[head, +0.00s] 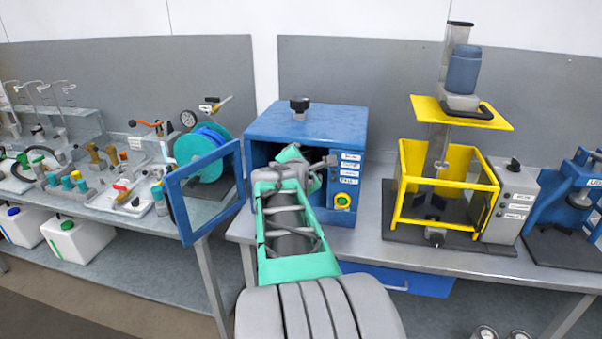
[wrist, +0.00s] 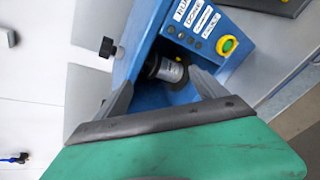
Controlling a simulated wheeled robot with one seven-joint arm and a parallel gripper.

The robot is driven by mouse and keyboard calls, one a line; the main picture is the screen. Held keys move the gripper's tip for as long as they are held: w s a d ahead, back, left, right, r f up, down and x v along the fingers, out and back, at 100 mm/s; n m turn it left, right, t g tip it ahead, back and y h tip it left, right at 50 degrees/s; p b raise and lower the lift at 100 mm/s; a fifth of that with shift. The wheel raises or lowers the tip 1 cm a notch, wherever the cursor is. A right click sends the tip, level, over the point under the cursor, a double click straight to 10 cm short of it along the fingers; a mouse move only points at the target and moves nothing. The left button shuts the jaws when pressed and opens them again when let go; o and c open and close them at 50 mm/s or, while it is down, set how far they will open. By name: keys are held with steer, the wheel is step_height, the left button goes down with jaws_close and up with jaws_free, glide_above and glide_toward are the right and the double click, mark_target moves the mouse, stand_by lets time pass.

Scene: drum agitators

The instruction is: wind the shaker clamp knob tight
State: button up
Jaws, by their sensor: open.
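The shaker is a blue box (head: 300,124) on the bench in the head view, with its front open. A black knob (head: 299,103) stands on a short stem on its top. The knob also shows at the left in the wrist view (wrist: 108,47), to the left of the fingers. My gripper (wrist: 163,82) is open and faces the box's opening. A grey can with a white label (wrist: 172,70) is inside, between the fingers in the picture; I cannot tell any contact. In the head view my arm hides much of the opening and the fingertips.
The blue framed door (head: 178,213) is swung out to the left of my arm. A labelled panel with a yellow-ringed green button (head: 343,201) is at the right of the opening. A yellow-framed mixer (head: 402,205) stands to the right, with bare bench between.

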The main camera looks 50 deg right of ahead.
steer(key=shift+w+a+f+m+y, duration=0.15)
steer(key=shift+w+a+f, duration=0.05)
steer(key=shift+a, duration=0.3)
steer(key=shift+w+a+f+m+y, duration=0.1)
steer(key=shift+w+a+f+m, duration=0.15)
steer(key=shift+a, duration=0.2)
steer(key=shift+w+a+f+m+y, duration=0.1)
steer(key=shift+w+a+f+y, duration=0.1)
steer(key=shift+a, duration=0.3)
